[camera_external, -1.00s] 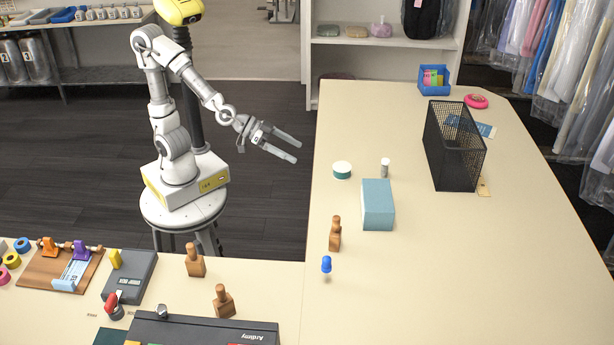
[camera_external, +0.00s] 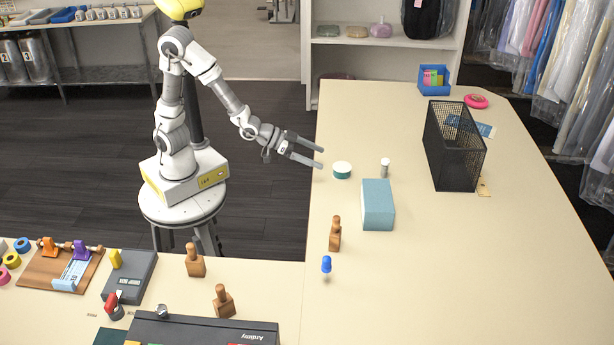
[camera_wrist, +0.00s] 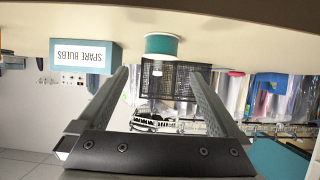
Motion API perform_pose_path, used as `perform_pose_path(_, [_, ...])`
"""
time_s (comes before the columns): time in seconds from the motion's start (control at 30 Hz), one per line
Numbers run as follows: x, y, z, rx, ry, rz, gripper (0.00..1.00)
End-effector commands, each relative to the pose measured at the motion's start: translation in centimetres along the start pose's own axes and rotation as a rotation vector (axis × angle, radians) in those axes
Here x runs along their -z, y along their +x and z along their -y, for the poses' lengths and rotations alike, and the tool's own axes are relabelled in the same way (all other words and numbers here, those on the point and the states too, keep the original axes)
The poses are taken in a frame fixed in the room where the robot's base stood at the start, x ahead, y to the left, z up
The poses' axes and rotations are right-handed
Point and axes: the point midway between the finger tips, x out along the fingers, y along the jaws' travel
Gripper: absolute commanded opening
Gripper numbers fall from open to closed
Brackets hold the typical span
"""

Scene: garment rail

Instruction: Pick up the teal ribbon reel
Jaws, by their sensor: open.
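The teal ribbon reel (camera_external: 342,170) is a short round reel with a white top and a teal side. It sits on the beige table near its left edge. In the wrist view the reel (camera_wrist: 161,45) shows upside down, beyond the fingertips and roughly between them. My gripper (camera_external: 322,157) is open and empty, just left of the reel at the table edge. The wrist view shows the two fingers (camera_wrist: 158,82) spread apart, with a gap between them and the reel.
A small grey-white cylinder (camera_external: 385,168) stands right of the reel. A blue box (camera_external: 378,205), labelled SPARE BULBS in the wrist view (camera_wrist: 84,57), is in front. A black mesh basket (camera_external: 455,150) stands farther right. Wooden stamps (camera_external: 335,235) and a blue pin (camera_external: 326,266) are nearer.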

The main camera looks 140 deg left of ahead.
Motion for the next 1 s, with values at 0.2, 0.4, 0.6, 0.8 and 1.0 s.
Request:
perform_pose_path(0.2, [-0.1,3.7,0.1,0.002,0.001,0.001,1.00])
perform_pose_path(0.4, [-0.1,5.0,0.0,0.000,-0.001,0.000,1.00])
perform_pose_path(0.6, [-0.5,6.8,0.1,0.002,0.002,0.002,1.00])
perform_pose_path(0.8, [-0.7,9.4,0.1,0.001,0.001,0.001,1.00])
perform_pose_path(1.0, [-0.6,10.2,0.1,-0.001,0.000,0.000,1.00])
